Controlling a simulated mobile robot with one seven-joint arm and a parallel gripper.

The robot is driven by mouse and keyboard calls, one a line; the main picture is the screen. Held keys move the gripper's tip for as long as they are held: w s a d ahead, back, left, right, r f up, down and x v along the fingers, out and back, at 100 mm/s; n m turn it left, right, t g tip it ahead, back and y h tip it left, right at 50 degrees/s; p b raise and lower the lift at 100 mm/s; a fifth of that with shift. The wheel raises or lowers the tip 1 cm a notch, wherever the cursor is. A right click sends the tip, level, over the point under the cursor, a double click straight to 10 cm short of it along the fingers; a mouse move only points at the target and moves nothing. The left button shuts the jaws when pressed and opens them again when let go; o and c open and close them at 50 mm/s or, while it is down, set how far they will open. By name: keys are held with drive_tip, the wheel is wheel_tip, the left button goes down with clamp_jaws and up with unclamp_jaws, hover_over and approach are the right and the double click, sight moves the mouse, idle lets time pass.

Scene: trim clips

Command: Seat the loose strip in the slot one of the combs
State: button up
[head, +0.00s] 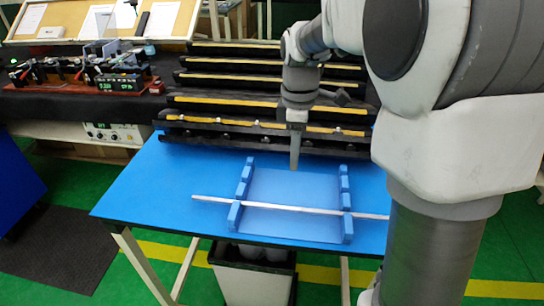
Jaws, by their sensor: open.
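A thin, pale strip (290,208) lies crosswise over the front part of two blue combs. Its ends stick out past both combs. At the left comb (234,217) and the right comb (348,228) it passes through the gap behind the frontmost block. I cannot tell how deep it sits in either gap. The gaps farther back look empty. My gripper (294,166) points down above the table, behind the strip and between the combs. It is open and apart from the strip. The fingers are seen edge-on, so the space between them is hidden.
The combs stand on a blue table (140,200). A black stepped rack (220,104) with yellow strips stands behind it. My arm covers the table's right side. A bin (250,280) is under the front edge. The left of the table is clear.

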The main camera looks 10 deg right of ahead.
sight(291, 208)
wheel_tip(291, 208, down, 17)
drive_tip(key=shift+f+b, duration=0.2)
drive_tip(key=shift+b, duration=0.75)
drive_tip(key=shift+w, duration=0.1)
clamp_jaws()
